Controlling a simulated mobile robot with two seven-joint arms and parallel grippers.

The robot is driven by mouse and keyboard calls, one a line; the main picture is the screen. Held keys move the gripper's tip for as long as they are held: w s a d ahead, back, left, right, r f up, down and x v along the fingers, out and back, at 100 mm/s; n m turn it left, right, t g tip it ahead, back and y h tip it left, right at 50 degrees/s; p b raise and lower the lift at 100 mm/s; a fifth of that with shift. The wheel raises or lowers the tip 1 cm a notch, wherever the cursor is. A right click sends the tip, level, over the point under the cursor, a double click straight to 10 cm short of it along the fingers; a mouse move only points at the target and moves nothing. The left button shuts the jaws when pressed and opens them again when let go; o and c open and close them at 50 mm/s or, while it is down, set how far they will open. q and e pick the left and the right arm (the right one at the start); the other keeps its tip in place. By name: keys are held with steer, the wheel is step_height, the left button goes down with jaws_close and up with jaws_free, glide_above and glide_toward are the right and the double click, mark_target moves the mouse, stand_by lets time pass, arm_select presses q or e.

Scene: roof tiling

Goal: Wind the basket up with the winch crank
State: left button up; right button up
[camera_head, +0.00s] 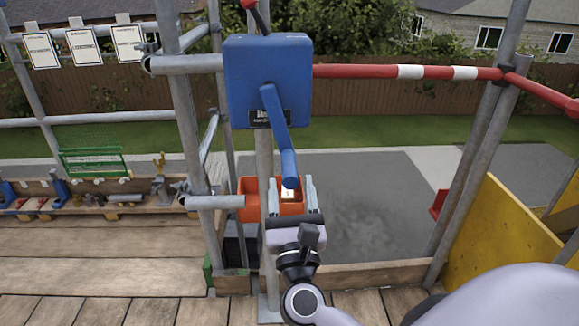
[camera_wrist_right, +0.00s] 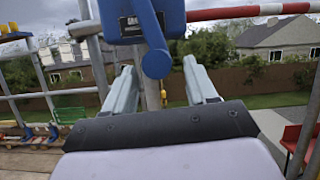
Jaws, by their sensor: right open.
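The winch is a blue box (camera_head: 268,65) on an upright pole, with a blue crank (camera_head: 278,125) hanging down from its front. The crank's round handle end also shows in the right wrist view (camera_wrist_right: 156,64). My right gripper (camera_head: 290,183) is open just below the winch. An orange box (camera_head: 252,187), perhaps the basket, is behind the gripper and partly hidden by the pole and fingers. My left gripper is out of view.
Grey scaffold tubes (camera_head: 178,100) stand left of the winch, and a red-and-white rail (camera_head: 400,72) runs right. A plank deck (camera_head: 100,265) lies below. A yellow panel (camera_head: 495,235) stands at the right. Small tools line a shelf at the left.

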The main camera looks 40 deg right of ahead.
mark_target(283, 173)
steer(key=shift+p+x, duration=0.3)
steer(key=shift+x, duration=1.95)
steer(key=shift+c, duration=0.3)
jaws_close()
steer(key=shift+w+a+f+m+b, duration=0.2)
steer(key=shift+a+m+b, duration=0.2)
steer(key=shift+b, duration=0.35)
steer(key=shift+w+a+m+h, duration=0.1)
steer(key=shift+a+m+h, duration=0.05)
steer(key=shift+m+h, duration=0.2)
steer(key=shift+r, duration=0.1)
steer(key=shift+o, duration=0.3)
jaws_free()
